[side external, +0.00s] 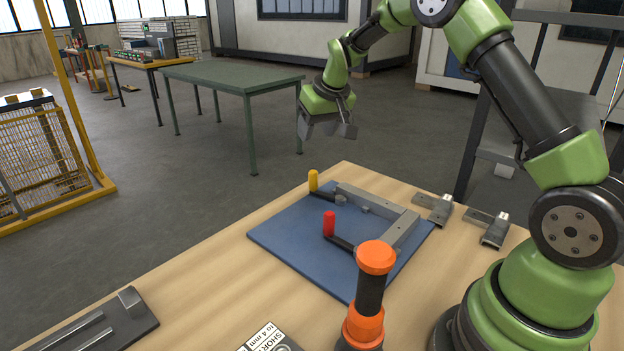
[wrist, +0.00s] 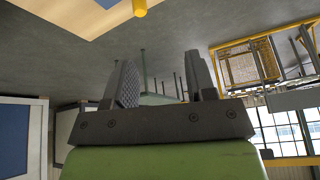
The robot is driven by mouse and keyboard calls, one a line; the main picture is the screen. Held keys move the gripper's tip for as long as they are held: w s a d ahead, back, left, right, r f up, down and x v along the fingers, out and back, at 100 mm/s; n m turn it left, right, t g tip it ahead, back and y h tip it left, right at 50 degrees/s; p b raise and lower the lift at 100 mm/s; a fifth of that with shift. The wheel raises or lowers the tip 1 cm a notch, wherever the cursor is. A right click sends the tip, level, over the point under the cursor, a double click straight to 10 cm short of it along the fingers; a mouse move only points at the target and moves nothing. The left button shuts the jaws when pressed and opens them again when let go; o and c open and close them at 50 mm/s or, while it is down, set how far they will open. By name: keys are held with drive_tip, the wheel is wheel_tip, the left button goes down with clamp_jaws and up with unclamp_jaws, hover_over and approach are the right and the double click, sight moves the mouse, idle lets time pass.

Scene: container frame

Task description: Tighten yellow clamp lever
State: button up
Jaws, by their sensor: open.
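The yellow clamp lever (side external: 313,181) stands upright at the far left corner of the blue plate (side external: 283,241), on a dark arm by the grey metal frame (side external: 378,207). Its yellow handle (wrist: 140,8) also shows at the top edge of the wrist view. A red clamp lever (side external: 329,223) stands nearer, on the same plate. My gripper (side external: 330,133) hangs in the air above and beyond the yellow lever, apart from it. In the wrist view its two jaws (wrist: 163,85) are spread with nothing between them.
An orange and black handled tool (side external: 371,290) stands at the table's front. Grey metal brackets (side external: 436,209) lie right of the plate, and a dark fixture (side external: 101,325) lies at the front left. A green table (side external: 232,78) stands behind. The air around my gripper is clear.

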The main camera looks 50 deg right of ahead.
approach(314, 172)
drive_tip(key=x, duration=1.2)
drive_tip(key=shift+f, duration=0.25)
clamp_jaws()
